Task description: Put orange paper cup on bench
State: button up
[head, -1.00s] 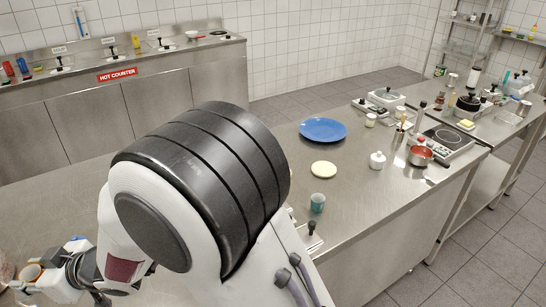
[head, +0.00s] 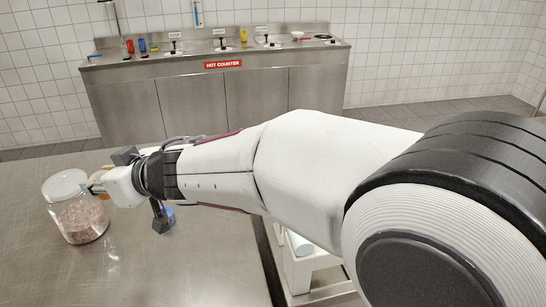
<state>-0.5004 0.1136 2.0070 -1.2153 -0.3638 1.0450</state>
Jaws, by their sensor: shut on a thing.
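My gripper (head: 96,186) is at the left of the head view, pointing left over a steel worktop (head: 60,265). It is shut on the orange paper cup (head: 98,188), of which only a small orange patch shows. The gripper body and the fingers hide most of the cup. The cup appears close beside a large clear jar (head: 80,220); I cannot tell whether they touch. I cannot tell from this view how high the cup is above the steel.
The jar has a whitish lid and pinkish contents. A blue thing (head: 169,214) shows partly below my wrist. The worktop's front left is clear. Across the floor stands the hot counter (head: 225,95) with dispensers and bottles on it.

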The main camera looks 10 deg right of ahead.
jog(key=shift+r, duration=1.15)
jog(key=shift+w+d+r, duration=0.1)
jog(key=shift+d+r, duration=0.05)
jog(key=shift+r, duration=0.05)
jog(key=w+d+m+t+h, duration=0.15)
jog(key=w+d, duration=0.25)
jog(key=d, duration=0.8)
jog(key=w+d+m+t+h, duration=0.15)
jog(key=w+d, duration=0.35)
jog(key=d, duration=0.7)
jog(key=s+d+m+t+h, duration=0.1)
jog(key=s+d+m+h, duration=0.2)
jog(key=d, duration=2)
jog(key=s+d+m+t+h, duration=0.1)
jog(key=s+d+m+h, duration=0.1)
jog(key=s+d, duration=0.75)
jog(key=s+d+m+h, duration=0.2)
jog(key=s+d, duration=0.4)
jog(key=d, duration=0.7)
notch_tip(320, 180, down, 18)
jog(key=shift+w, duration=0.25)
